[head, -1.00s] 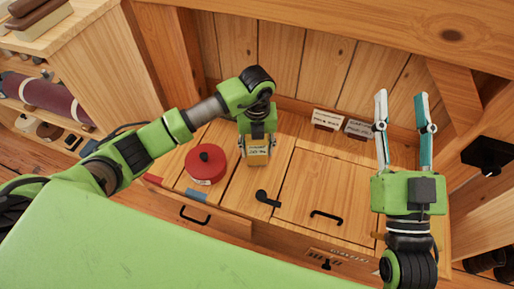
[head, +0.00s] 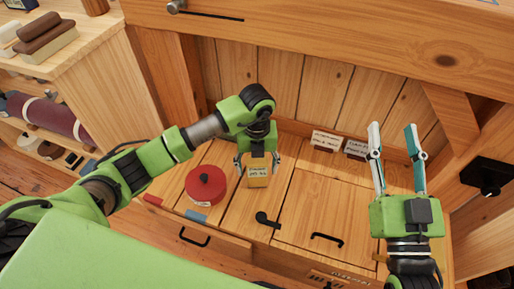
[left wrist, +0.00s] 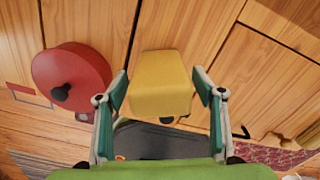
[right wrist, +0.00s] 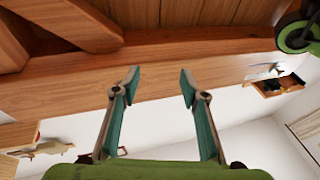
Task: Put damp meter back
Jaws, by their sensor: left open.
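A small yellow block-shaped device with a pale label, which I take to be the damp meter (head: 259,174), stands on the wooden cabinet top. Its label is too small to read surely. My left gripper (head: 258,163) is above and behind it, with its fingers open on either side. In the left wrist view the yellow device (left wrist: 161,84) sits between the open fingers (left wrist: 160,91), with a gap on each side. My right gripper (head: 393,127) is open and empty, raised over the right part of the cabinet; its empty fingers (right wrist: 159,71) also show in the right wrist view.
A round red lidded tin (head: 206,186) stands left of the device. Two small label cards (head: 326,141) stand at the back. A black-handled hatch (head: 325,210) lies right of the device. A wooden beam (head: 330,40) crosses above; a shelf unit (head: 95,75) is at left.

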